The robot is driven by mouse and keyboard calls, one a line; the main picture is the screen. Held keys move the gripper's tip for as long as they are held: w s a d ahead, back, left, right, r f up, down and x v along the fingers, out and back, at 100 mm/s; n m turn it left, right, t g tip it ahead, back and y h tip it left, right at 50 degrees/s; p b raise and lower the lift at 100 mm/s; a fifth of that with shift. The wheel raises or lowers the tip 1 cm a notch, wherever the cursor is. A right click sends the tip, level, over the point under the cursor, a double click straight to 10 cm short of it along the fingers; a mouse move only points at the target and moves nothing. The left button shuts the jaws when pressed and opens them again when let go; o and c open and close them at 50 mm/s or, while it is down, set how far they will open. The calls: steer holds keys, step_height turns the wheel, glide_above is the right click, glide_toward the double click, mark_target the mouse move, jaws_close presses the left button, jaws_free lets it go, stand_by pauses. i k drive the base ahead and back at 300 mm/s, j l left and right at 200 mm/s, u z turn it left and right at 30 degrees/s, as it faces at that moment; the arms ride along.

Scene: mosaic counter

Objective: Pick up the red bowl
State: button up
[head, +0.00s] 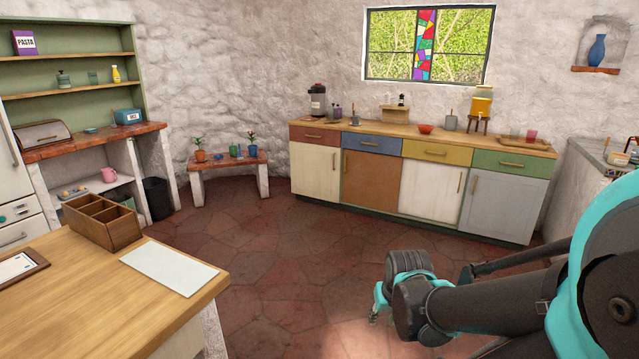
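A small red bowl (426,129) sits on the wooden top of the long counter (385,137) across the room, right of the middle of the head view. My gripper (376,316) is at the lower middle right, low over the floor and far from the bowl. My own arm links hide much of it, and its fingers are too small and dark to show whether they are open.
A wooden table (120,300) with a divided box (100,220) and a white sheet (168,267) fills the lower left. A low bench (229,162) with plants stands at the back wall. Open tiled floor (290,250) lies between me and the counter.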

mark_target(425, 129)
steer(key=i, duration=2.2)
steer(key=i+z, duration=0.1)
steer(key=i, duration=0.35)
steer(key=i+j+z, duration=0.1)
steer(key=i, duration=0.35)
steer(key=i+j+z, duration=0.1)
steer(key=i, duration=0.4)
steer(key=i+j+z, duration=0.1)
steer(key=i, duration=0.35)
steer(key=j, duration=0.1)
